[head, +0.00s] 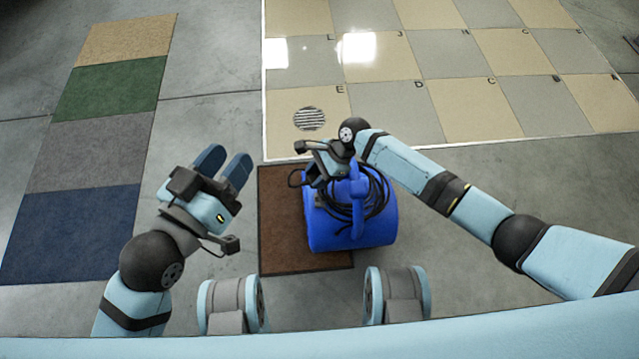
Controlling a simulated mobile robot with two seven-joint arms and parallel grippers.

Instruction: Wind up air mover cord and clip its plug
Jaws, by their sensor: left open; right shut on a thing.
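The blue air mover (335,238) sits at the centre, partly on a brown mat. Its black cord (378,195) hangs in loops around the upper part of the housing, by the blue handle (358,188). My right gripper (312,172) reaches in from the right and is at the top left of the air mover, shut on what looks like the cord; a dark loop shows beside it. My own wrist hides much of the grip. My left gripper (224,163) is open and empty, left of the air mover and apart from it. I cannot make out the plug or its clip.
The brown mat (280,230) lies under the air mover. A strip of tan, green, grey and blue carpet squares (105,140) lies at left. A lettered tan and grey tile area (450,95) with a round vent (309,118) lies behind. Concrete floor between is clear.

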